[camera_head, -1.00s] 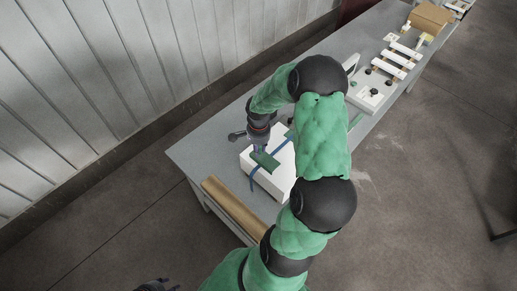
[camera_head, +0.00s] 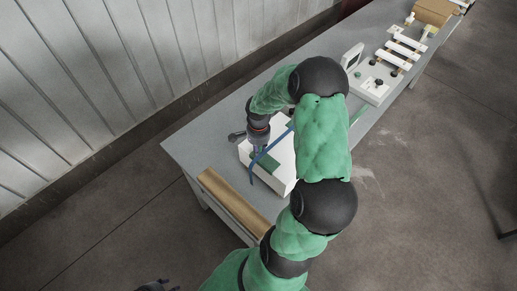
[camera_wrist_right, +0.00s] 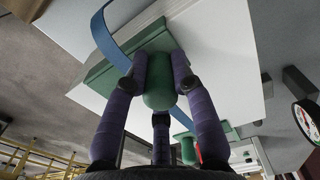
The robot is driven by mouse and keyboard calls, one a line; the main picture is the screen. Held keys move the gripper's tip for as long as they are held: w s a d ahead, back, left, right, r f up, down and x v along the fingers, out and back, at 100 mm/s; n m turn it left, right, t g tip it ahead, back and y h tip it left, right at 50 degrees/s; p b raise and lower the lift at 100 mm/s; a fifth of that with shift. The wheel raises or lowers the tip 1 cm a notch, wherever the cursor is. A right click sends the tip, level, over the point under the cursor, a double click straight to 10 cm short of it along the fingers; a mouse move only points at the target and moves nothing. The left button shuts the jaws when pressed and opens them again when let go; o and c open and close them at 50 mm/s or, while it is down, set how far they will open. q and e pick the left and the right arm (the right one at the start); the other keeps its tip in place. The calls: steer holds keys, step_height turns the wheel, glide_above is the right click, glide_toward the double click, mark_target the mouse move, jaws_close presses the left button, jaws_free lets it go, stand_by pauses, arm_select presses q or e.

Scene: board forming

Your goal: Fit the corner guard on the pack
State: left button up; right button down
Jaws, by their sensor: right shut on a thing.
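The pack is a white box (camera_head: 284,178) on the near part of the grey table, with a blue strap (camera_head: 251,171) across it. The strap bows out in a curve at the near left edge. My right gripper (camera_head: 261,148) is over the pack, shut on the green corner guard (camera_head: 270,164). In the right wrist view my right gripper's purple fingers (camera_wrist_right: 160,80) close on the guard (camera_wrist_right: 124,58), against the white pack (camera_wrist_right: 215,50). The strap (camera_wrist_right: 104,38) curves beside it; its contact with the guard is unclear. My left gripper (camera_head: 157,286) barely shows at the bottom edge.
A brown roll or bar (camera_head: 233,203) lies along the table's near edge. Farther along the table (camera_head: 204,134) are a white device with dark knobs (camera_head: 375,87), white bars (camera_head: 404,52) and a cardboard box (camera_head: 433,12).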

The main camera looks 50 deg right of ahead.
steer(key=shift+f+b, duration=0.45)
steer(key=shift+f, duration=0.1)
stand_by(0.4)
steer(key=c, duration=0.7)
jaws_free()
steer(key=shift+o, duration=0.2)
steer(key=shift+r, duration=0.15)
step_height(320, 180, up, 12)
steer(key=shift+f, duration=0.1)
stand_by(0.3)
